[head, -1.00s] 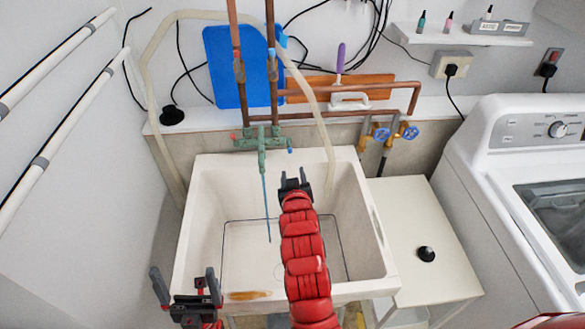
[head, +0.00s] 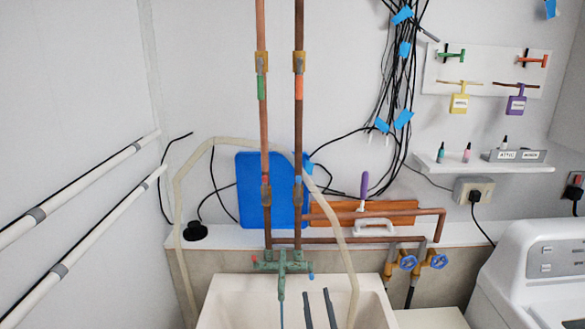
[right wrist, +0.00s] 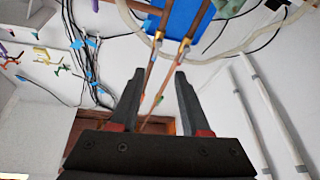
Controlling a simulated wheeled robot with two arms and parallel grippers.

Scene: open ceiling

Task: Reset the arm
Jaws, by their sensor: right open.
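My right gripper (head: 317,292) shows at the bottom of the head view as two dark upright fingers in front of the white sink (head: 235,300). The fingers stand apart with nothing between them. The right wrist view shows the same gripper (right wrist: 159,72) open and empty, with wall and copper pipes seen beyond its fingers. The red arm behind it is out of the head view. My left gripper is not in view.
A green tap (head: 282,263) stands above the sink, joined to copper pipes (head: 262,130). A blue board (head: 253,185) leans on the wall. Blue-handled valves (head: 408,262) and a white washing machine (head: 530,270) are at right. A small shelf (head: 480,167) holds bottles.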

